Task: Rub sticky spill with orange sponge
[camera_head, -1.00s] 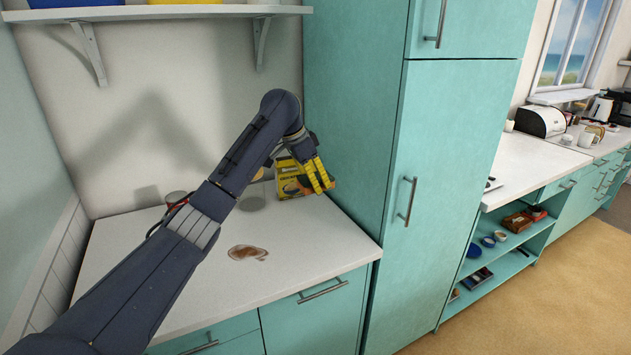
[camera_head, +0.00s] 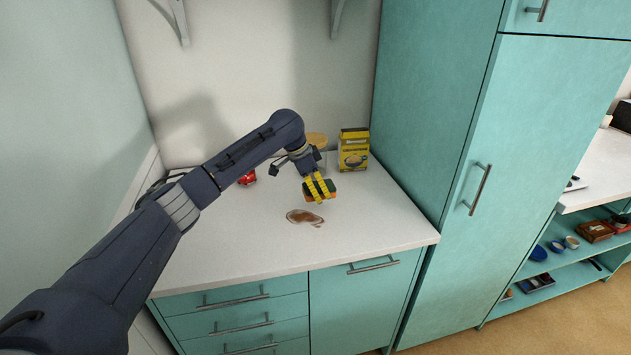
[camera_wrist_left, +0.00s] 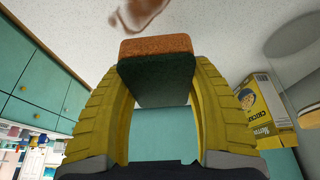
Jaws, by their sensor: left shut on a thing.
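The orange sponge (camera_head: 333,196) has a dark green scrub side and is held between the yellow fingers of my left gripper (camera_head: 320,190). In the left wrist view the sponge (camera_wrist_left: 156,50) sits between both fingertips of the gripper (camera_wrist_left: 155,75), orange side away from the camera. The sticky spill (camera_head: 304,217) is a brown patch on the white countertop (camera_head: 240,245). It also shows in the left wrist view (camera_wrist_left: 140,12), just beyond the sponge. In the head view the sponge is just behind and right of the spill; I cannot tell whether it touches the counter. My right gripper is not in view.
A yellow box (camera_head: 354,152) stands at the back right of the counter by the tall teal cabinet (camera_head: 440,110). A red object (camera_head: 247,177) and a round tan-topped container (camera_head: 317,141) are behind my arm. The counter's front right is clear.

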